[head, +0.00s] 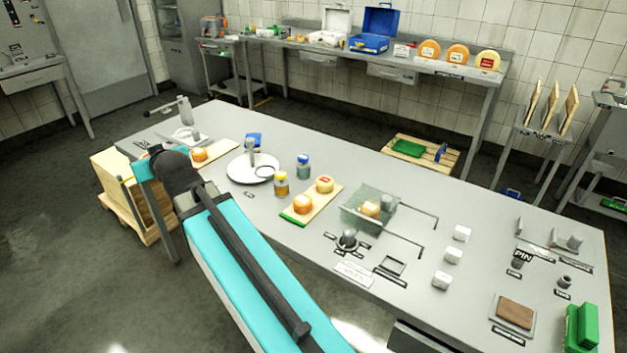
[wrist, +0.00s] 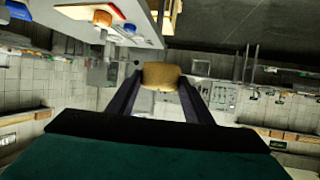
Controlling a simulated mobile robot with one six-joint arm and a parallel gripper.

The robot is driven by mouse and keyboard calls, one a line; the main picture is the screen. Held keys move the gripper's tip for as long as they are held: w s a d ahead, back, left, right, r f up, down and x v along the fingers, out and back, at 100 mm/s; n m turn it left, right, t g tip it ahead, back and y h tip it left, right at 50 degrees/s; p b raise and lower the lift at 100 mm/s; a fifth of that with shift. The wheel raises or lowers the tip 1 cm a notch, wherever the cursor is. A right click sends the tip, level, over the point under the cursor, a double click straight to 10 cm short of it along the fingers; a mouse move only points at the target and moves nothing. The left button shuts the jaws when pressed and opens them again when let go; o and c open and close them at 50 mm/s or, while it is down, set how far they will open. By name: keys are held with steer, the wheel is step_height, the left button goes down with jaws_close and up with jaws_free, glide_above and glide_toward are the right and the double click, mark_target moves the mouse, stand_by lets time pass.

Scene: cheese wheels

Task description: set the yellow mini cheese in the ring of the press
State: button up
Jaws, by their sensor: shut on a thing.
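My gripper (wrist: 161,80) is shut on a yellow-tan mini cheese (wrist: 162,74), which sits between the two dark fingertips in the wrist view. In the head view my arm reaches to the left end of the steel table (head: 400,180), and the held cheese is hidden there. A round white plate with a small post and a ring (head: 252,166), which looks like the press, stands on the table to the right of my arm's far end. The held cheese is apart from it. Whether the ring is empty is too small to tell.
An orange cheese (head: 303,203) and a red-labelled yellow cheese (head: 324,184) sit on a board right of the plate. Two jars (head: 281,184) stand between. Another board (head: 220,152) with an orange cheese (head: 199,155) lies beside my arm. A glass tray (head: 356,222) holds cheese.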

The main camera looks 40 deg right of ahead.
steer(key=shift+w+d+f, duration=0.1)
steer(key=shift+d+f, duration=0.15)
steer(key=shift+d, duration=0.25)
steer(key=d+f+p, duration=0.2)
steer(key=d+f, duration=0.2)
steer(key=d, duration=1)
steer(key=n+y+p, duration=0.1)
steer(key=p, duration=0.2)
glide_above(337, 177)
step_height(337, 177, down, 3)
steer(key=shift+d+f, duration=0.1)
steer(key=shift+f, duration=0.1)
steer(key=shift+f+p, duration=1)
steer(key=shift+f, duration=2.15)
